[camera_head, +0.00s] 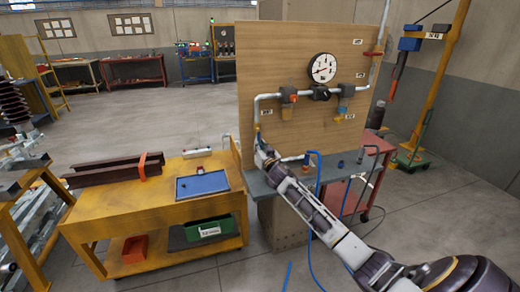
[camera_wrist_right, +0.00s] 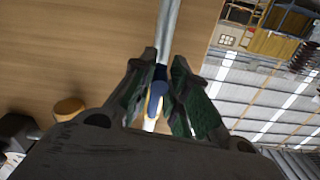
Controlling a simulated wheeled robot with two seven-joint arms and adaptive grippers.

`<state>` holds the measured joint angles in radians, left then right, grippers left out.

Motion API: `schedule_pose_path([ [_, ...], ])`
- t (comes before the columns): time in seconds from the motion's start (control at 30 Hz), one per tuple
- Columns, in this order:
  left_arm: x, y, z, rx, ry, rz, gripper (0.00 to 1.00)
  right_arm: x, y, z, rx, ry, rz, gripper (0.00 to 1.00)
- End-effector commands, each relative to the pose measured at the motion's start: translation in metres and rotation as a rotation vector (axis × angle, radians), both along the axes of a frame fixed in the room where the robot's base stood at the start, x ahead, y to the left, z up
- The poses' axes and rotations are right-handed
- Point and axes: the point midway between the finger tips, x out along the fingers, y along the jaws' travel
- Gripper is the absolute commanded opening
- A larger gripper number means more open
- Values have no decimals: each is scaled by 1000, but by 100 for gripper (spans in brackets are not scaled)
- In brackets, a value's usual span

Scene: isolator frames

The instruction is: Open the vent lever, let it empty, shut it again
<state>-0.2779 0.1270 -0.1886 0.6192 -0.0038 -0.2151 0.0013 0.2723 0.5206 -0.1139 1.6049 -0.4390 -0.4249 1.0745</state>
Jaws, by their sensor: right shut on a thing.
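A wooden panel (camera_head: 300,120) carries grey piping and a round white gauge (camera_head: 322,68); its reading is too small to tell. My right gripper (camera_head: 259,140) is at the lower end of the pipe (camera_head: 256,112) at the panel's left edge. In the right wrist view my right gripper (camera_wrist_right: 157,92) is shut on a small blue lever (camera_wrist_right: 155,103) in line with the grey pipe (camera_wrist_right: 169,25). In the head view the gripper mostly hides this lever, so its angle is hard to tell. My left gripper is not in view.
A grey bench (camera_head: 258,184) stands below the panel, with blue hoses (camera_head: 317,185) hanging over its front. A yellow cart (camera_head: 150,205) with a blue tray (camera_head: 203,185) and dark beams stands to the left. A red lever (camera_head: 373,53) sits high on the right pipe.

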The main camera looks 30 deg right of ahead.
Motion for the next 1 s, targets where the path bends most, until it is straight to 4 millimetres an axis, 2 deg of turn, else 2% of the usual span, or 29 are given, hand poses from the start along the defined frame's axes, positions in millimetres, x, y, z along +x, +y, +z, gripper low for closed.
schedule_pose_path([
  [0.03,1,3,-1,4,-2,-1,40,-1,-7,-1,24,-2,-16,0],
  [0.17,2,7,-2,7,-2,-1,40,0,-4,-1,60,-9,-15,0],
  [0.63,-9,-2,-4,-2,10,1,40,0,-3,0,85,-18,-13,0],
  [0.67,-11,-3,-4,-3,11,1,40,0,-2,0,85,-18,-13,23],
  [0.77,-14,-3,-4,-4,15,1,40,0,-1,0,83,-18,-11,35],
  [1.0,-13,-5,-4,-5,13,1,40,1,1,1,81,-19,-7,37],
])
